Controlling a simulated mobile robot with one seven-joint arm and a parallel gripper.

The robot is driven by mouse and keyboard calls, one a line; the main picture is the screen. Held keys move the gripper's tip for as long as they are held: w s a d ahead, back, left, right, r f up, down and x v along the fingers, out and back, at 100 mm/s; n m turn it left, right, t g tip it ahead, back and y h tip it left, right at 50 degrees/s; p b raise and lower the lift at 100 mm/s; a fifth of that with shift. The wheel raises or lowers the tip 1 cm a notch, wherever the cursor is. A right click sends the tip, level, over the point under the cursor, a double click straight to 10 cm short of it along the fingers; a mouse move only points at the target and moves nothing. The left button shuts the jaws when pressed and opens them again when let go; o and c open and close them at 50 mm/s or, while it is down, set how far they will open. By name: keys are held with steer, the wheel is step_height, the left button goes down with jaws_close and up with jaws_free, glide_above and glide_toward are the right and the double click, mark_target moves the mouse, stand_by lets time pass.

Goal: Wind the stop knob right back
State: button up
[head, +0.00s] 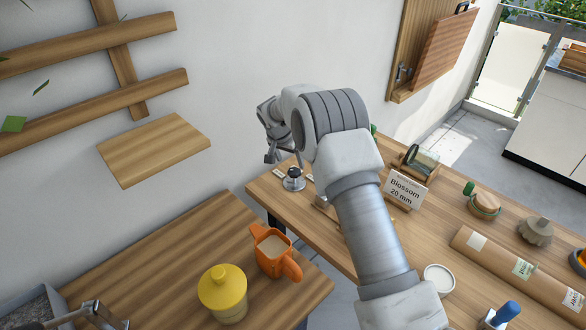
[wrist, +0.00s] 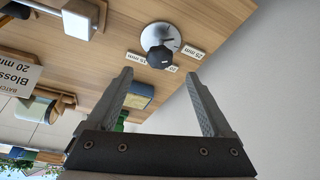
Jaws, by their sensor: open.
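The stop knob (wrist: 157,58) is a dark faceted knob on a round silver dial plate (wrist: 153,38). Small labels beside the dial include one reading 25 mm (wrist: 193,51); another seems to read 15 mm. In the head view the knob (head: 293,173) stands near the wooden bench's back-left corner. My gripper (wrist: 160,77) is open and empty. In the wrist view the knob appears just beyond and between the fingertips, with no visible contact. In the head view my gripper (head: 272,156) is partly hidden behind my arm, left of and above the knob.
A card reading "Blossom 20 mm" (head: 404,190) stands on the bench (head: 300,218), near a glass jar lying on its side (head: 420,160). A lower table (head: 160,265) holds an orange jug (head: 271,250) and a yellow-lidded pot (head: 223,293). A wall (wrist: 270,90) is close beside my gripper.

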mark_target(295, 170)
steer(key=shift+x, duration=3.2)
steer(key=shift+c, duration=0.3)
jaws_close()
steer(key=shift+d+f+n+y+b, duration=0.15)
steer(key=shift+n+y+b, duration=0.25)
steer(key=shift+n+b, duration=0.5)
steer(key=n+y+b, duration=0.1)
steer(key=n, duration=0.1)
steer(key=shift+d+n, duration=0.15)
steer(key=shift+n, duration=0.25)
steer(key=n+y+b, duration=0.1)
steer(key=n+y, duration=0.1)
steer(key=n, duration=0.3)
steer(key=shift+d+n, duration=0.15)
steer(key=shift+n, duration=0.15)
